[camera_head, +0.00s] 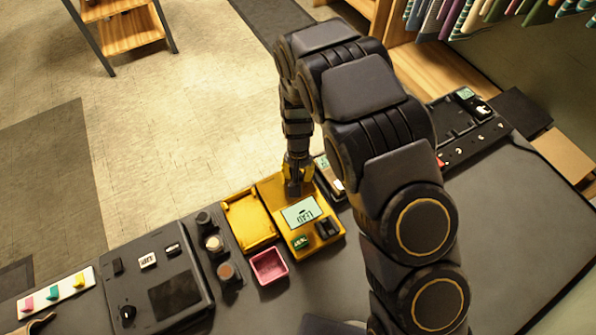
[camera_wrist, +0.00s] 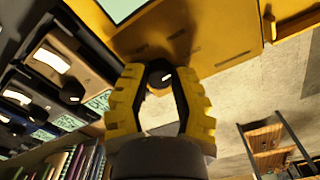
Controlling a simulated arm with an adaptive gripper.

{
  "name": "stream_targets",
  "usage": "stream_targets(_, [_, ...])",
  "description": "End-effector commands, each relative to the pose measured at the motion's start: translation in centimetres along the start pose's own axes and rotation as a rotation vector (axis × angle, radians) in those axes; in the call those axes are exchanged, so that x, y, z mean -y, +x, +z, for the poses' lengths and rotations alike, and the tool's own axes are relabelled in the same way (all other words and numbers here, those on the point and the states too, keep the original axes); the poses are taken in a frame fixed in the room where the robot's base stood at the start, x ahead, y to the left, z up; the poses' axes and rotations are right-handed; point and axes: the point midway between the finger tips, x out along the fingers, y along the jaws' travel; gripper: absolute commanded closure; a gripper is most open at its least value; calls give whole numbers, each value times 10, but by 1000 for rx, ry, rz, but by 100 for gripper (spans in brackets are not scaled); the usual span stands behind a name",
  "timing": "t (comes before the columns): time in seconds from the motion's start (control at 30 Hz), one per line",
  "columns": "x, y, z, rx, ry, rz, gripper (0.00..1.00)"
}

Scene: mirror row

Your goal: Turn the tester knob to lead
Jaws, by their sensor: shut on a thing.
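The yellow tester (camera_head: 327,233) lies on the dark bench in the middle of the head view. Its pale green display (camera_head: 301,212) shows upside-down text that appears to read LEAD. My gripper (camera_head: 294,188) reaches down to the tester's far end and hides the knob in the head view. In the wrist view the tester's yellow body (camera_wrist: 215,35) fills the top. There the dark round knob (camera_wrist: 158,77), with a light mark, sits between the yellow fingers of my gripper (camera_wrist: 160,72), which are shut on it.
A yellow tray (camera_head: 249,222) and a pink bin (camera_head: 269,266) stand left of the tester. A dark device with a knob (camera_head: 127,312) lies further left. My arm hides part of the bench on the right. The bench's right end (camera_head: 500,205) looks clear.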

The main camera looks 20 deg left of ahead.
Motion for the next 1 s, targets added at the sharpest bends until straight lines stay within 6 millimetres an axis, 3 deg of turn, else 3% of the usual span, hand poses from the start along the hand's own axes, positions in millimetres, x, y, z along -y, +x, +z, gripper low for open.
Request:
stream_targets(0.73, [0, 1, 0, -1, 85, 0, 100])
stream_targets(0.77, [0, 1, 0, -1, 85, 0, 67])
stream_targets(0.8, [0, 1, 0, -1, 85, 0, 50])
stream_targets(0.83, [0, 1, 0, -1, 85, 0, 44])
stream_targets(1.0, [0, 0, 0, -1, 85, 0, 44])
